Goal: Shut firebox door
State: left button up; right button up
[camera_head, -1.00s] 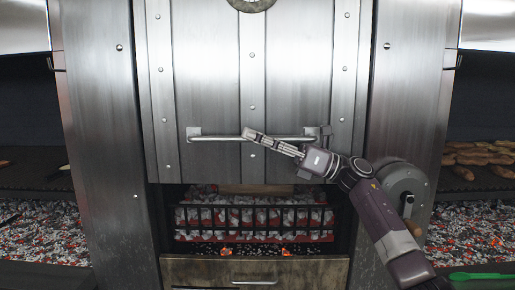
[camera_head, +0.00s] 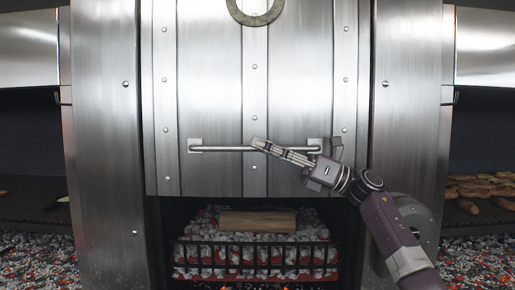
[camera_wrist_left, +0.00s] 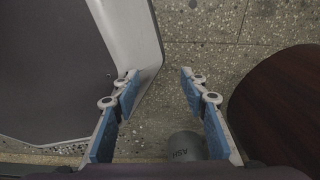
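The firebox door (camera_head: 210,110) is a large riveted steel panel with a horizontal bar handle (camera_head: 220,149). The door stands raised, with the dark firebox opening below its lower edge. My right gripper (camera_head: 260,143) lies across the right half of the handle, fingers pointing left and slightly up. Its fingers look close together, but whether they grip the bar is hidden. In the left wrist view my left gripper (camera_wrist_left: 158,76) is open and empty, pointing over the speckled floor, away from the door.
A wooden block (camera_head: 258,221) lies on grey and red coals behind a black grate (camera_head: 255,255) in the opening. Coals and food lie to both sides. The left wrist view shows a dark round top (camera_wrist_left: 285,110) and a grey ASH-labelled object (camera_wrist_left: 186,145).

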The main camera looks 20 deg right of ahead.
jog(key=shift+b+v, duration=0.35)
jog(key=shift+v, duration=1.05)
pick_arm(q)
jog(key=shift+d+f+b, duration=0.55)
jog(key=shift+d+f, duration=0.05)
jog(key=shift+f, duration=0.35)
pick_arm(e)
jog(key=v, duration=0.4)
jog(key=shift+s+d+f, duration=0.1)
jog(key=shift+s+f, duration=0.1)
jog(key=shift+f, duration=0.05)
pick_arm(q)
jog(key=shift+a+r, duration=0.1)
jog(key=shift+a, duration=0.15)
